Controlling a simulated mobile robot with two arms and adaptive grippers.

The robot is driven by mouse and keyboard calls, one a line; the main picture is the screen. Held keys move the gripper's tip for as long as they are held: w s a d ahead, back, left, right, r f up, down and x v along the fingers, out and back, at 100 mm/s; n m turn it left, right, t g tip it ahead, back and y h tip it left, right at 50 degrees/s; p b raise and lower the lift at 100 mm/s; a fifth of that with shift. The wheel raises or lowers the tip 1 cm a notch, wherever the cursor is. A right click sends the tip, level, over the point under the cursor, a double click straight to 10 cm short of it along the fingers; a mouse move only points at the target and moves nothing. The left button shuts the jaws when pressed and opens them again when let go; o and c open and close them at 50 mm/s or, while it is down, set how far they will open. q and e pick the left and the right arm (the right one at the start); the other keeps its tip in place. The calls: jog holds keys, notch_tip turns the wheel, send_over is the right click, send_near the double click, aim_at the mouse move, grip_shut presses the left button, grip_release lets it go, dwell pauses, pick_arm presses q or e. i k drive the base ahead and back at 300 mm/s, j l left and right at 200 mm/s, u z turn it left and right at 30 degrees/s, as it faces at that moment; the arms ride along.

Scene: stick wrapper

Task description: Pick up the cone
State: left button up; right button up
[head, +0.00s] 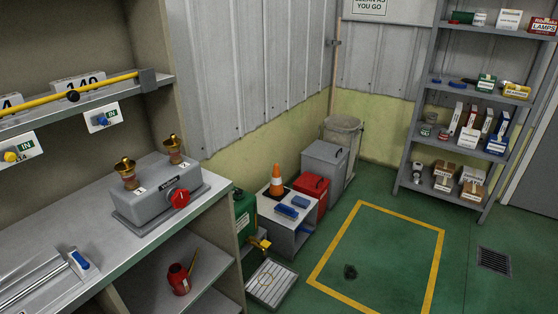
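The orange cone (277,182) has a white band and a dark base. It stands upright near the back left of a low grey stand (268,211). Blue objects (288,210) lie on the same top, in front and to the right of the cone. The cone's orange tip and band are unobstructed. Neither of my grippers is in the head view.
A workbench (78,241) with a grey valve box (160,195) fills the left. A red box (311,190), a grey bin (325,166) and a green container (244,215) surround the stand. A floor panel (271,283) lies in front. Open green floor (385,248) is right.

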aim_at(277, 191)
jog(key=i+j, duration=0.25)
jog(key=i, duration=0.2)
jog(key=i+j, duration=0.25)
jog(key=i, duration=0.25)
jog(key=i+l, duration=0.2)
